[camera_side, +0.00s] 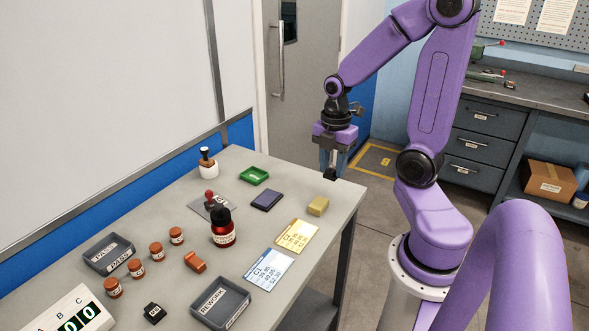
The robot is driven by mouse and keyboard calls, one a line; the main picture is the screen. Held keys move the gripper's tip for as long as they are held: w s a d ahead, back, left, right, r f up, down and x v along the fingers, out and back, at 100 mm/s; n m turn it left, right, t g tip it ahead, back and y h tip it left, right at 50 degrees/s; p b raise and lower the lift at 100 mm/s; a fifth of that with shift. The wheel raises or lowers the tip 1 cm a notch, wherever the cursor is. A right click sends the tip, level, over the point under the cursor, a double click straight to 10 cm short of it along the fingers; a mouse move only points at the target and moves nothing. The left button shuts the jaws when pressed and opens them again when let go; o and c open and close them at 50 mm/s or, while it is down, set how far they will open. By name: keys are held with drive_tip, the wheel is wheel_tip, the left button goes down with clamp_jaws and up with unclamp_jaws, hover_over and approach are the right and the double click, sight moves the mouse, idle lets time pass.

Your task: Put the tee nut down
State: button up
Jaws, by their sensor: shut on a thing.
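My gripper (330,172) points down above the far right corner of the grey table (345,196), just behind the yellow block (318,205) in the picture. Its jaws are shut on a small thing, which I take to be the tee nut. The fingertips look dark, and the tee nut is too small and too hidden between them to make out its shape. The gripper appears raised off the table top, but the exact gap is hard to tell.
A red bottle (223,234), several brown jars (157,251), a PASS tray (98,263) and a REWORK tray (239,314) stand further left and nearer.

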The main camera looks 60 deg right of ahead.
drive_tip(key=w+r, duration=0.2)
drive_tip(key=w, duration=1)
approach(262, 180)
drive_tip(key=shift+w+d+f+n, duration=0.1)
drive_tip(key=shift+d+f+n, duration=0.15)
drive_tip(key=shift+d+n, duration=0.1)
drive_tip(key=shift+w+d+f, duration=0.1)
drive_tip(key=shift+w+f, duration=0.2)
drive_tip(key=shift+f, duration=1.55)
drive_tip(key=shift+f, duration=0.55)
drive_tip(key=o, duration=1.1)
